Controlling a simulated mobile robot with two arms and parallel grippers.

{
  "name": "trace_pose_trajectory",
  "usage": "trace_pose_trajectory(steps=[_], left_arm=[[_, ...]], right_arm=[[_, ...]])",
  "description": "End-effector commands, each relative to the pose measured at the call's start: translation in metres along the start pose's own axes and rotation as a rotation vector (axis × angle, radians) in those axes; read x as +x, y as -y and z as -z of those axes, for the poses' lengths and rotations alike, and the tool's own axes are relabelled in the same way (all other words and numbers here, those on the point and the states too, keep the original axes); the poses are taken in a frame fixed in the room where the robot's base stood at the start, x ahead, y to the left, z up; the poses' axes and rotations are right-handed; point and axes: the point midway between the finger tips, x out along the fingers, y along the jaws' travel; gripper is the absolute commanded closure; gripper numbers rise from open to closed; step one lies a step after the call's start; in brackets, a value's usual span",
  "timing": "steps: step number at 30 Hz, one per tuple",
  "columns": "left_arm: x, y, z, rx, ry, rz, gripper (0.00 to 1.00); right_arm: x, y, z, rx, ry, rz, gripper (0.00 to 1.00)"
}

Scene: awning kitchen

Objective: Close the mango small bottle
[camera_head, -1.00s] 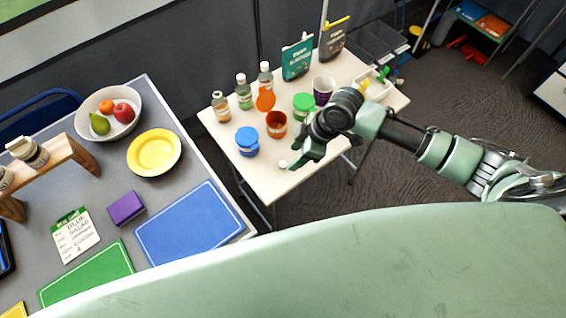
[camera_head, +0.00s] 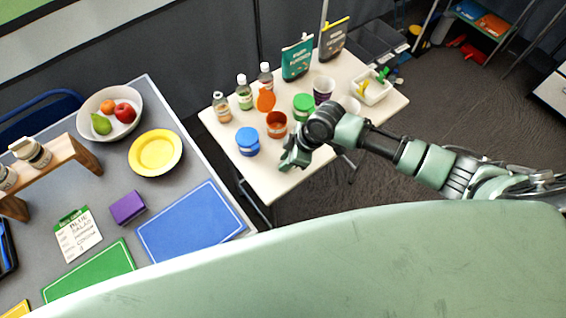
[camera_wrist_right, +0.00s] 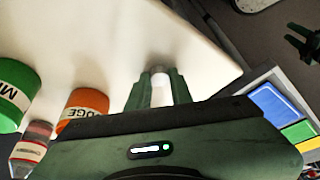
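Several small bottles stand at the table's back left. My right gripper (camera_head: 291,160) is low at the table's near edge, right of the blue-lidded jar. In the wrist view, a small white cap (camera_wrist_right: 160,86) sits between my right fingertips (camera_wrist_right: 160,92), filling the gap, and they appear shut on it. The gripper hides the cap in the head view.
A blue-lidded jar (camera_head: 247,141), an open orange jar (camera_head: 277,126) and a green-lidded jar (camera_head: 303,107) stand close together between the bottles and my right gripper. Pouches (camera_head: 298,61) stand behind. A grey table (camera_head: 190,165) with boards is left.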

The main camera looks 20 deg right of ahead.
Motion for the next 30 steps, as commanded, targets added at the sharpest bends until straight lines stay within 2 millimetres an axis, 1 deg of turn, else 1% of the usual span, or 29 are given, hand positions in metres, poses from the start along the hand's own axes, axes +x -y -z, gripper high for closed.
trace_pose_trajectory(steps=[10,14,16,20,27,30], left_arm=[[0.0,0.0,0.0,0.0,0.0,0.0,0.64],[0.001,0.0,0.0,0.0,0.001,0.0,0.64],[0.001,0.0,-0.001,0.0,0.001,0.0,0.64],[0.003,0.0,-0.001,0.0,0.001,0.0,0.64],[0.008,0.0,-0.001,0.0,0.001,0.0,0.64],[0.01,0.0,-0.002,0.0,0.001,0.0,0.64]], right_arm=[[-0.002,0.0,0.001,0.0,0.0,0.0,1.0],[-0.01,-0.001,0.005,-0.001,-0.002,-0.002,1.0],[-0.019,-0.001,0.009,-0.002,-0.002,-0.003,1.0],[-0.045,-0.002,0.019,-0.004,-0.004,-0.004,1.0],[-0.112,-0.002,0.047,-0.005,-0.003,-0.007,1.0],[-0.136,-0.001,0.057,-0.004,-0.003,-0.005,1.0]])
